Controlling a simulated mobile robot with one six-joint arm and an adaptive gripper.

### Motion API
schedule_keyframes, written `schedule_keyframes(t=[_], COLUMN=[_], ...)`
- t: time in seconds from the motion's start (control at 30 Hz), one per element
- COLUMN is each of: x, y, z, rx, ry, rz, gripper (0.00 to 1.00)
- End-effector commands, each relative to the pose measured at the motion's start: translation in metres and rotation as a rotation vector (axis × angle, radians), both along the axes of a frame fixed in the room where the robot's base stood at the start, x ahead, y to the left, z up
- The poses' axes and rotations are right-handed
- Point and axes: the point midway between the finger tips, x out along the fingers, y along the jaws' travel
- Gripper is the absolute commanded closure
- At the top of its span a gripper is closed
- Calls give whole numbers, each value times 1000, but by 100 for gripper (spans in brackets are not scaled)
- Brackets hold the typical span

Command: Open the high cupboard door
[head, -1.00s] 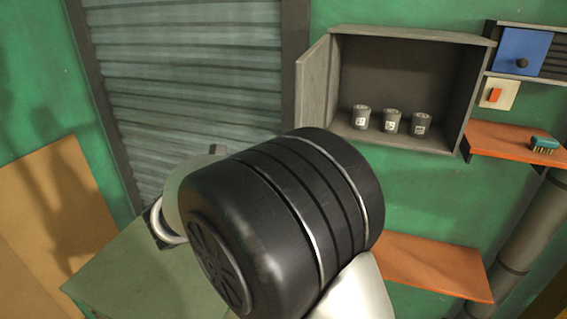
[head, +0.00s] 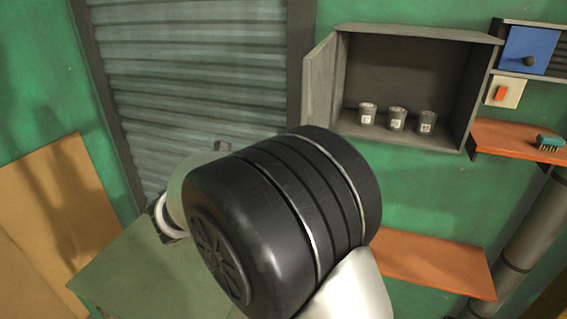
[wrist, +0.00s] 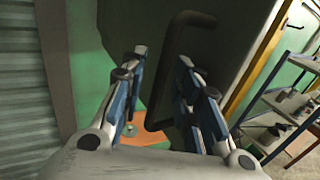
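The high cupboard (head: 405,75) is a grey box on the green wall, its inside in plain view. Its grey door (head: 321,90) stands swung out at the left edge. In the wrist view the door (wrist: 238,55) is a dark panel with a dark bar handle (wrist: 162,75). My gripper (wrist: 161,57) is open, with blue-padded fingers either side of the handle's long bar in the picture. I cannot tell whether they touch it. In the head view my arm hides the gripper and handle.
Three small cups (head: 397,119) stand inside the cupboard. An orange shelf (head: 515,142) with a brush is at right, below a blue-fronted box (head: 525,50). A lower orange shelf (head: 435,265), a green table (head: 150,270) and a grey shutter (head: 195,80) are near.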

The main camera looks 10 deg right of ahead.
Motion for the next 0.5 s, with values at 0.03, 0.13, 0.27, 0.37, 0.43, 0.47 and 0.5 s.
schedule_keyframes(t=[0.03,0.13,0.27,0.37,0.43,0.47,0.5], x=[0,0,0,-4,-8,-11,-15], y=[0,0,1,7,16,21,28], z=[0,1,1,1,1,1,1], rx=[0,0,0,1,1,1,0], ry=[-1,-2,-2,-3,-3,-3,-2], rz=[0,0,0,1,4,4,5], gripper=[70,70,70,70,70,70,70])
